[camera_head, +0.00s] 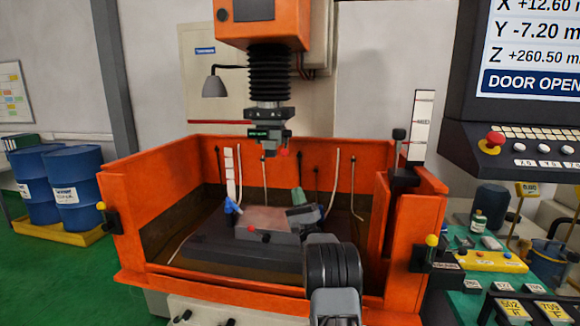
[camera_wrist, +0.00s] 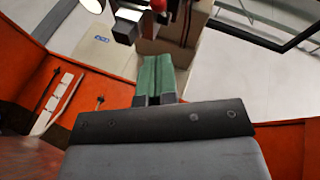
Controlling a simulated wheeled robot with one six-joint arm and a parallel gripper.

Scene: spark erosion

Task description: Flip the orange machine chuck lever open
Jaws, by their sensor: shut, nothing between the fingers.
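The chuck (camera_head: 268,133) hangs under the black bellows of the orange machine head, above the open tank. A small red ball knob (camera_head: 284,152) sits at its lower right; it looks like the lever's end, but the lever arm itself is too small to make out. In the wrist view, the red knob (camera_wrist: 158,5) is cut by the top edge, beside a dark chuck block (camera_wrist: 127,27). My gripper (camera_head: 297,192) is below the chuck and slightly right, pointing up and apart from it. Its green fingers (camera_wrist: 158,66) are closed together and empty.
The orange tank wall (camera_head: 225,283) surrounds a dark work table with a fixture (camera_head: 268,236). Several thin hoses and rods stand along the back wall. A control panel (camera_head: 520,140) is at the right. Open air lies between my fingers and the chuck.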

